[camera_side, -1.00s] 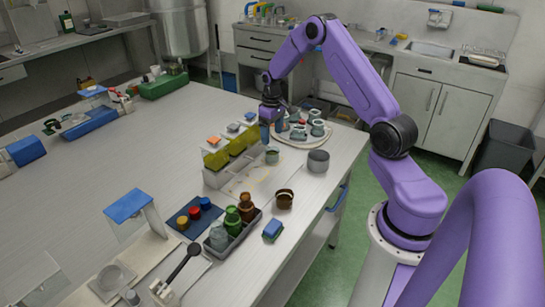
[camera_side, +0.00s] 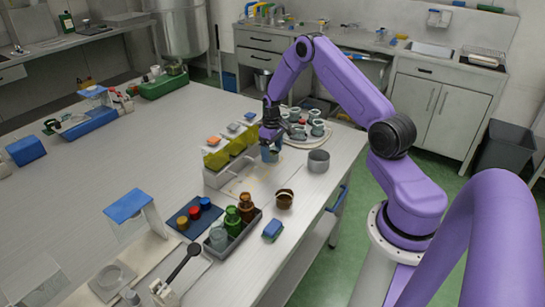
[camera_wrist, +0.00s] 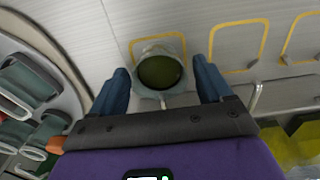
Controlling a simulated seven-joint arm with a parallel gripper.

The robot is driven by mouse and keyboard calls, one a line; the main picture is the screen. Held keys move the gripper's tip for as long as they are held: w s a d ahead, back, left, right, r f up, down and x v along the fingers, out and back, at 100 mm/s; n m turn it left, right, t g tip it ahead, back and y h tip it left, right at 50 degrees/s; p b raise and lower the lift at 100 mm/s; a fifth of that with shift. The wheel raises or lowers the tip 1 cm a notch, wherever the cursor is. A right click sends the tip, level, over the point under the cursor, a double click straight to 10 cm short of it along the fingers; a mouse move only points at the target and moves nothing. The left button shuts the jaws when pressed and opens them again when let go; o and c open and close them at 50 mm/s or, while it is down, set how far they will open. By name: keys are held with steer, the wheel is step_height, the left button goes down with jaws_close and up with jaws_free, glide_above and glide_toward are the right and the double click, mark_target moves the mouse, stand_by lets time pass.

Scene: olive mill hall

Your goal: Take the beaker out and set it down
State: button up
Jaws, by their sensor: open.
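The beaker (camera_wrist: 160,72), a round grey vessel with a dark olive inside and a small spout, stands upright in the wrist view, seen from above. It stands at one of the yellow outlines marked on the pale surface. My gripper (camera_wrist: 161,88) is open, with one blue finger on each side of the beaker; whether they touch it I cannot tell. In the side view my gripper (camera_side: 270,153) is down at the right end of the white rack (camera_side: 215,179), and its fingers mostly hide the beaker.
A round tray (camera_side: 294,143) with several grey-green cups stands close behind my gripper. A grey pot (camera_side: 318,161) and a brown cup (camera_side: 284,199) stand to the right and in front. The rack holds yellow-green containers (camera_side: 217,160). Free table lies to the left.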

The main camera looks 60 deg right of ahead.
steer(key=c, duration=0.8)
steer(key=shift+r, duration=0.1)
steer(key=shift+s, duration=1.7)
steer(key=shift+r, duration=3.25)
steer(key=shift+s, duration=0.1)
steer(key=s+a+f, duration=0.1)
steer(key=s+a, duration=0.6)
steer(key=s, duration=0.5)
steer(key=shift+w+d+f, duration=0.1)
steer(key=shift+f, duration=2.55)
